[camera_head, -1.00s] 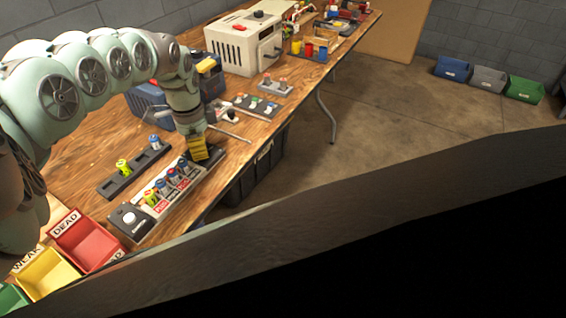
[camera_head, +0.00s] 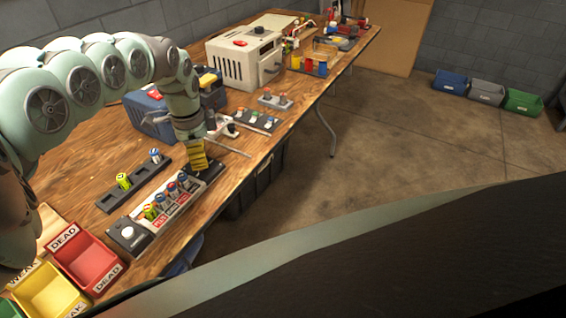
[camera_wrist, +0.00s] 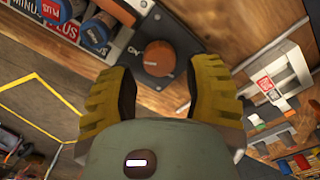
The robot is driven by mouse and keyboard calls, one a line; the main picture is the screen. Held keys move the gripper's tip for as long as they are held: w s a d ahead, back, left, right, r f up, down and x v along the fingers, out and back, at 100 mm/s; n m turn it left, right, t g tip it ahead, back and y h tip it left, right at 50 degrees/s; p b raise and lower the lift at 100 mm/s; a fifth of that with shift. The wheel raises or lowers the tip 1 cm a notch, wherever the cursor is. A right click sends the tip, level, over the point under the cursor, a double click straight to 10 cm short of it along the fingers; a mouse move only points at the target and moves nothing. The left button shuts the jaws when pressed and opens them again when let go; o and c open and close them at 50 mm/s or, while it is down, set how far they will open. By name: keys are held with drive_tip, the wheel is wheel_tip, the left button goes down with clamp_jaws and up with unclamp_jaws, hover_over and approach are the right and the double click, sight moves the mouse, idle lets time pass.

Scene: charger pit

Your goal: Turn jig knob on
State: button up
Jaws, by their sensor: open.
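No contact with the knob is clear. In the head view, my gripper (camera_head: 199,160) points down over the dark far end (camera_head: 210,168) of the jig and hides the orange knob. The jig (camera_head: 160,213) holds several batteries (camera_head: 168,195) in slots marked PLUS and MINUS. A white knob (camera_head: 127,233) is on its near end.
A dark battery holder (camera_head: 137,187) lies left of the jig. Red (camera_head: 93,262) and yellow (camera_head: 48,290) bins stand near it. A blue case (camera_head: 150,115), a switch strip (camera_head: 255,121) and a white box (camera_head: 240,55) stand farther along the table. Bare tabletop (camera_head: 85,175) shows at left.

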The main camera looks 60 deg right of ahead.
wheel_tip(320, 180, up, 10)
idle(0.3)
drive_tip(key=shift+f, duration=0.1)
idle(0.3)
